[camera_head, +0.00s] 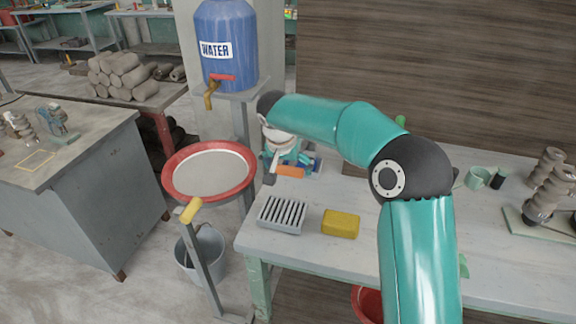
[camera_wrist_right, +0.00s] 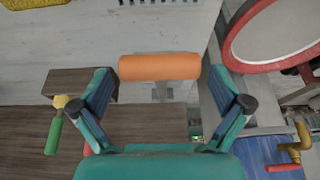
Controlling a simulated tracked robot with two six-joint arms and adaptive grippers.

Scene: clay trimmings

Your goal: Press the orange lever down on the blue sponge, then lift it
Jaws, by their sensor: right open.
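The orange lever (camera_head: 291,171) is a short orange bar at the back left of the light table. It also shows in the right wrist view (camera_wrist_right: 160,67), lying crosswise between my spread fingers on a thin pale stem. My right gripper (camera_head: 288,165) is open at the lever, its fingers on either side of the bar; it also shows in the right wrist view (camera_wrist_right: 160,82). I cannot tell whether it touches the bar. No blue sponge can be made out clearly. A yellow sponge (camera_head: 341,224) lies on the table nearer the front. My left gripper is out of view.
A grey slotted rack (camera_head: 281,215) sits left of the yellow sponge. A red-rimmed round basin (camera_head: 166,178) stands close to the table's left edge, below a blue water tank (camera_head: 225,35) with a brass tap. A green cup (camera_head: 477,178) and clay pieces (camera_head: 550,190) stand at the right.

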